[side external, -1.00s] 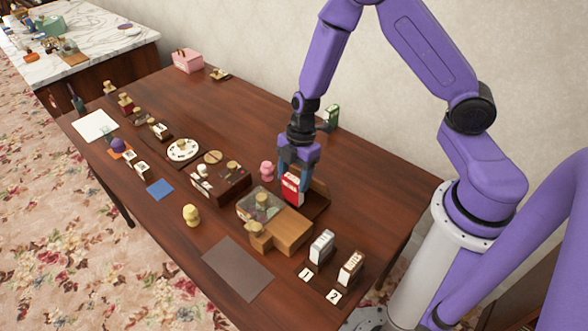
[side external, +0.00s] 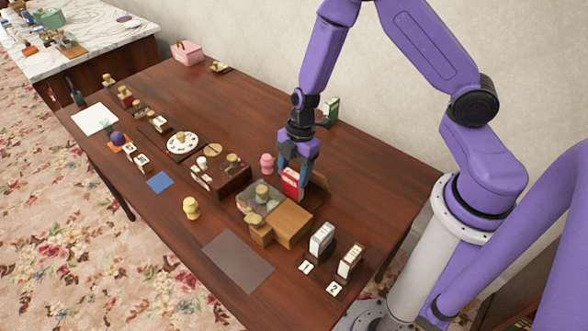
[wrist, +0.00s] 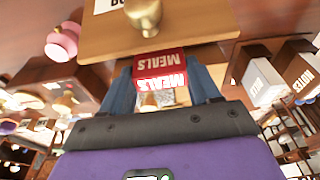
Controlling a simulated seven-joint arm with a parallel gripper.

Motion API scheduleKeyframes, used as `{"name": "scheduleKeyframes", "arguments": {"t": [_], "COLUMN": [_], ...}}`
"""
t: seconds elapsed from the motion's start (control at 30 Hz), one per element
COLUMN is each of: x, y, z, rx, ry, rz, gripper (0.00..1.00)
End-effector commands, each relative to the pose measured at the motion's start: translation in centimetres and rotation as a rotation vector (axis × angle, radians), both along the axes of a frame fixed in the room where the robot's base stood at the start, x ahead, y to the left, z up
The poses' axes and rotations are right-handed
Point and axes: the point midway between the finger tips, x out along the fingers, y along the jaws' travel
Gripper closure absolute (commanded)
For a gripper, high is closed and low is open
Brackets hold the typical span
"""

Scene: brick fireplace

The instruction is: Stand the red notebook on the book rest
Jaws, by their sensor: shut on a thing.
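The red notebook (side external: 291,184) is upright between my gripper's fingers (side external: 292,172), just behind the tan wooden box. In the wrist view the red notebook (wrist: 160,68) shows white "MEALS" lettering, with a blue finger of my gripper (wrist: 160,90) on each side. My gripper is shut on it. A dark brown wooden piece, apparently the book rest (side external: 318,188), stands right behind the notebook and is partly hidden by it and the gripper. I cannot tell whether the notebook's lower edge touches the rest or the table.
A tan box (side external: 290,224) with a clear-lidded part stands just in front. A pink knobbed piece (side external: 267,162) is left of the gripper. A green carton (side external: 331,108) stands behind.

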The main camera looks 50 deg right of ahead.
Motion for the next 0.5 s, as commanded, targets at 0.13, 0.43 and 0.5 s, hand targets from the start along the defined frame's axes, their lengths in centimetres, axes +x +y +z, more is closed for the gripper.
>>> {"name": "scheduleKeyframes", "arguments": {"t": [0.13, 0.43, 0.5], "x": [0.0, -0.01, -0.02], "y": [0.0, 0.0, 0.0], "z": [-0.21, -0.35, -0.34], "rx": [0.0, 0.0, 0.0], "ry": [0.0, 0.0, 0.001], "rz": [0.001, 0.001, 0.001], "gripper": [0.59, 0.09, 0.09]}}
